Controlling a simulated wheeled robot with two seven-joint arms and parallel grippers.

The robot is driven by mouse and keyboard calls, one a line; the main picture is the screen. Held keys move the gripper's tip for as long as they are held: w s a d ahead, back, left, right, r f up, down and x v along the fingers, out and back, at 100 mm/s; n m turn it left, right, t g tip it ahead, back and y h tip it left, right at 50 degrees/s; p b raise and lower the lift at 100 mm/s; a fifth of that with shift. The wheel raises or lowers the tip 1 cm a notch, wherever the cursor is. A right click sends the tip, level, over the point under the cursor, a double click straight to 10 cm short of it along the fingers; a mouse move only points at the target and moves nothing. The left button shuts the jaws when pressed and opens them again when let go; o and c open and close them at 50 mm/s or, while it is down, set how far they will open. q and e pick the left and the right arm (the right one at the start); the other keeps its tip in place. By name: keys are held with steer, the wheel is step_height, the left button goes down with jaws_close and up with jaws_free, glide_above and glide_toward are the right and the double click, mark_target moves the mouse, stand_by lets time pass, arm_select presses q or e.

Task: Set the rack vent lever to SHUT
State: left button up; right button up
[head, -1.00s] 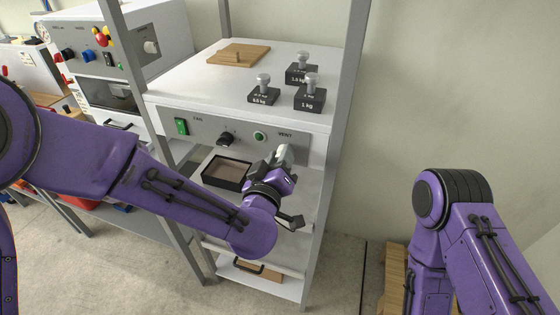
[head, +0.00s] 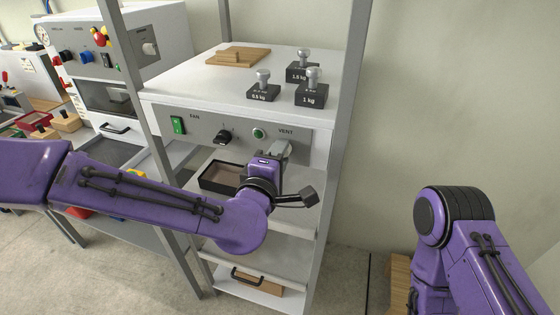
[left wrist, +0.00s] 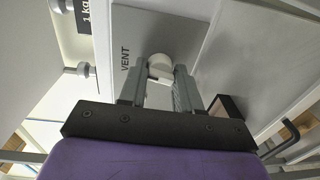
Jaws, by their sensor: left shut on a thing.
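The grey rack panel (head: 215,130) carries the label VENT above my left gripper (head: 278,150), which is up against the panel just below that label. In the left wrist view, my left gripper (left wrist: 163,78) has its two fingers either side of a pale rounded piece, the vent lever (left wrist: 160,62), beside the VENT lettering. The gripper is shut on it. The fingers hide most of the lever, and I cannot read its position or any SHUT mark. My right arm shows at the right of the head view, but its gripper is out of view.
The panel also has a green switch (head: 178,125), a black FAN knob (head: 223,137) and a green button (head: 258,133). A dark tray (head: 222,177) sits below. Several weights, one marked 1 kg (head: 311,95), and a wooden board (head: 238,57) lie on top.

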arm_select(q)
steer(key=shift+n+b, duration=0.45)
steer(key=shift+n, duration=0.55)
steer(key=shift+r, duration=0.1)
steer(key=o, duration=1)
steer(key=shift+a, duration=0.1)
